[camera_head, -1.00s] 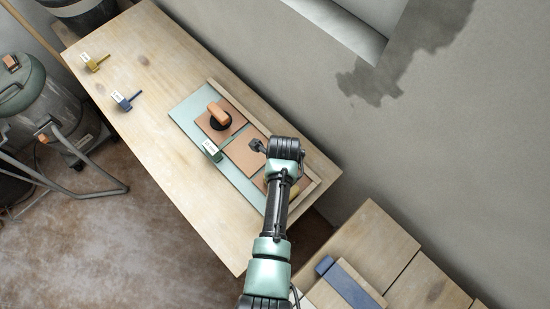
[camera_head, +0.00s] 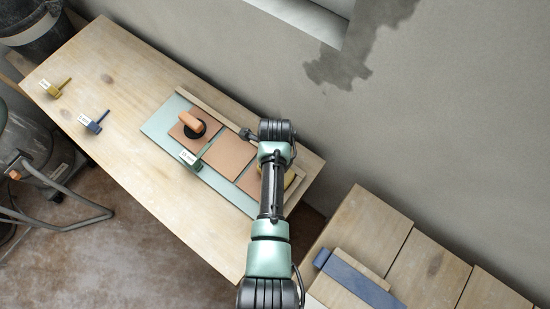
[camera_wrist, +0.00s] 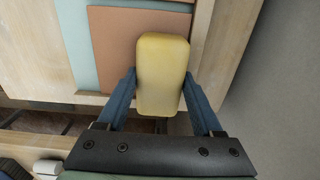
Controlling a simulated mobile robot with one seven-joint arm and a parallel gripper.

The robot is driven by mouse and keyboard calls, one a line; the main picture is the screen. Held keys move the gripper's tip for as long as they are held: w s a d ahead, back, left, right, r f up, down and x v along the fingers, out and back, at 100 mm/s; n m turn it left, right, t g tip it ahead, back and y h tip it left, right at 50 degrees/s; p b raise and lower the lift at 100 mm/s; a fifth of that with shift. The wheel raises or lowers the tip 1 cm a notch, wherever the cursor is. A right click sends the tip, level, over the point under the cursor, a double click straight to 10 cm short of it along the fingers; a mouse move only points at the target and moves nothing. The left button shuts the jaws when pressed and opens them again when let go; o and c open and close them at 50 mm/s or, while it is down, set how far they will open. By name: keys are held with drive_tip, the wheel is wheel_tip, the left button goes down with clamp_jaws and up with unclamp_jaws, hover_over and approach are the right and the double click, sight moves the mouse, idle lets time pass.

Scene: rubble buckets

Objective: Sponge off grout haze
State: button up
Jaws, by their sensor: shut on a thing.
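My gripper (camera_wrist: 160,88) is shut on a yellow sponge (camera_wrist: 162,70), with one blue finger at each side of it. In the wrist view the sponge lies over a terracotta tile; whether it touches the tile I cannot tell. In the head view my arm mostly hides the sponge, and a yellow edge shows beside it. Several terracotta tiles (camera_head: 228,158) lie in a row on a pale green board (camera_head: 158,127). A suction-cup holder with an orange handle (camera_head: 191,121) sits on the far left tile. A labelled green piece (camera_head: 196,163) stands at a joint between tiles.
The wooden bench (camera_head: 130,75) carries a yellow labelled piece (camera_head: 54,88) and a blue labelled piece (camera_head: 93,122) at its left. A wooden strip edges the board by the grey wall. A second bench (camera_head: 430,265) with a blue-topped block is at lower right.

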drive_tip(key=shift+s+a+r+p, duration=0.1)
drive_tip(key=shift+s+a+p, duration=0.8)
drive_tip(key=shift+s, duration=0.25)
drive_tip(key=shift+s+a+p, duration=0.8)
drive_tip(key=shift+s+p, duration=0.1)
drive_tip(key=shift+s, duration=0.25)
drive_tip(key=shift+s+a+f+p, duration=0.25)
drive_tip(key=shift+s+a+p, duration=0.35)
drive_tip(key=shift+s, duration=0.4)
wheel_tip(320, 180, up, 7)
drive_tip(key=p, duration=0.7)
